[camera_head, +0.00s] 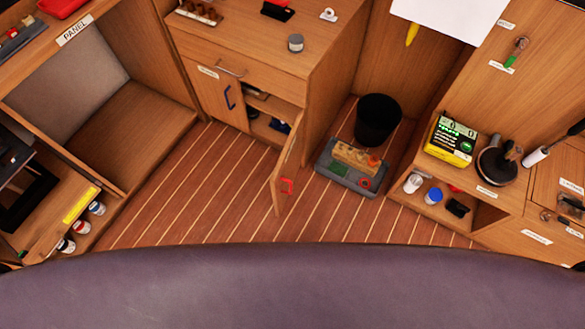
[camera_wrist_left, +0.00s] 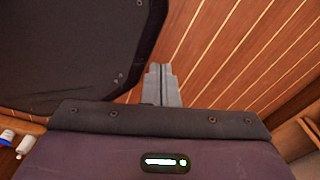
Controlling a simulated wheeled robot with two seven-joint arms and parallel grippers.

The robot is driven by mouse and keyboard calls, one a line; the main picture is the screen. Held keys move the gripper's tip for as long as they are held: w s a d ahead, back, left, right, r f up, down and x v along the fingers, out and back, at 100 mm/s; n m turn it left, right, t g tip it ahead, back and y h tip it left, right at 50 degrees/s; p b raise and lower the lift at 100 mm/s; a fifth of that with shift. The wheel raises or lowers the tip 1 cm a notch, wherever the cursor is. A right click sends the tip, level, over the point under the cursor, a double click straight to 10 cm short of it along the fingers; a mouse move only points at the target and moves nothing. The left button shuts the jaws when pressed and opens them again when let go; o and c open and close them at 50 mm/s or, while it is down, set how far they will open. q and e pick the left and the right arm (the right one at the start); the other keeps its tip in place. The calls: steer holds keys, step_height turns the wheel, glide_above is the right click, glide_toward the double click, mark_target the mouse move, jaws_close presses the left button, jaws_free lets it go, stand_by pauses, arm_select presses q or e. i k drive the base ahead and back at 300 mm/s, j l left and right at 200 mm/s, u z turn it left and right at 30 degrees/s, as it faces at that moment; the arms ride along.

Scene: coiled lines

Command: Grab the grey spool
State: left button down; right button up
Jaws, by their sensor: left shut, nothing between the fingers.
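A small grey round object (camera_head: 295,43), which looks like the grey spool, stands on the wooden counter top (camera_head: 262,52) near its right front corner in the head view. My left gripper (camera_wrist_left: 160,68) shows in the left wrist view with its grey fingers together and nothing between them. It is over the striped floor, and no spool shows in that view. Neither gripper shows in the head view, so their distance from the grey object cannot be told.
An open cabinet door (camera_head: 288,165) juts out below the counter. A black bin (camera_head: 377,120) and a grey tray (camera_head: 335,180) stand on the floor to its right. A yellow device (camera_head: 450,139) sits on the right-hand shelf. The striped floor (camera_head: 190,195) is clear left of the door.

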mark_target(295, 40)
steer(key=i+j+z, duration=0.1)
steer(key=j, duration=0.25)
steer(key=i+j, duration=0.2)
steer(key=j, duration=0.15)
steer(key=i+j+z, duration=0.15)
steer(key=j, duration=0.2)
steer(key=i+j+z, duration=0.1)
steer(key=j, duration=0.25)
steer(key=i+j+z, duration=0.1)
steer(key=j, duration=0.25)
steer(key=i+j, duration=0.2)
steer(key=j, duration=0.2)
steer(key=z, duration=0.05)
